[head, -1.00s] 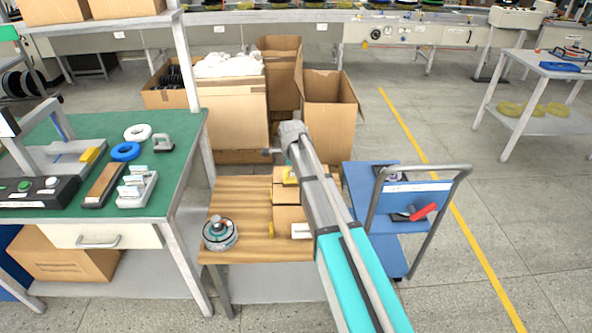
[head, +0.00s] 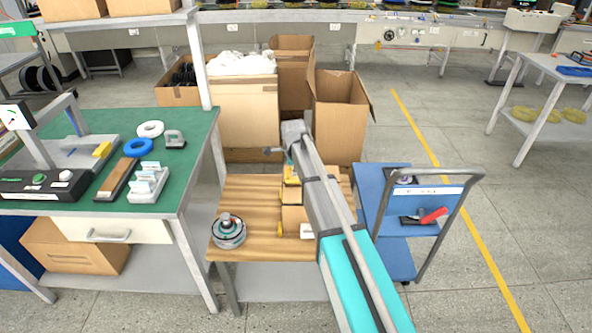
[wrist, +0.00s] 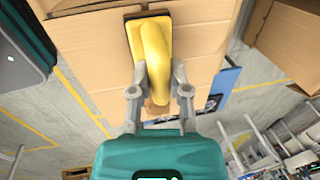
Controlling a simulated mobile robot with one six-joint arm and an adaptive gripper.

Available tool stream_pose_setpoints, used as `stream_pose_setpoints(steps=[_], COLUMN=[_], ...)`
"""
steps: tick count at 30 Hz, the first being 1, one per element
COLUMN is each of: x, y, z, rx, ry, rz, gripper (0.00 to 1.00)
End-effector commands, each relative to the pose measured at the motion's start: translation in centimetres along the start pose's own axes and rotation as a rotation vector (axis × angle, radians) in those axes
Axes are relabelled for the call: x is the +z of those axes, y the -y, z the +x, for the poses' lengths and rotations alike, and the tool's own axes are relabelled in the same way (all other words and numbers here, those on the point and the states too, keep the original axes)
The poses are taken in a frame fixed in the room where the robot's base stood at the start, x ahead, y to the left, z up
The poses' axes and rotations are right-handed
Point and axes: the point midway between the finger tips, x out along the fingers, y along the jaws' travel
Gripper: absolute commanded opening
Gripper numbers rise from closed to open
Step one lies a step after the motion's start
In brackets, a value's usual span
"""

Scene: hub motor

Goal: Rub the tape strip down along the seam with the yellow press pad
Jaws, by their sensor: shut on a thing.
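The yellow press pad (wrist: 152,55) is held between the two fingers of my gripper (wrist: 158,95), with its dark-edged base away from me in the wrist view. A cardboard box (wrist: 95,55) lies close beneath it. Whether the pad touches the carton cannot be told. A tape strip and the seam under the pad are not clearly visible.
The wooden table (head: 240,200) also holds a round hub motor (head: 228,231). A green-topped bench (head: 190,165) stands to the left and a blue cart (head: 385,250) to the right. Tall open cartons (head: 340,115) stand behind. The floor right of the cart is clear.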

Motion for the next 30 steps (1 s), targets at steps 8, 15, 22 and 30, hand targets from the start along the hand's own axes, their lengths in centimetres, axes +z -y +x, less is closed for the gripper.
stream_pose_setpoints(steps=[8, 15, 22, 30], x=[1.9, 3.1, 3.3, 3.3], y=[0.0, 0.0, -0.1, 0.0], z=[0.1, 0.2, 0.2, -0.1], rx=[0.0, 0.0, 0.001, 0.001], ry=[0.0, 0.0, 0.001, 0.002], rz=[-0.002, -0.001, -0.001, -0.001], gripper=[0.0, 0.0, 0.0, 0.0])
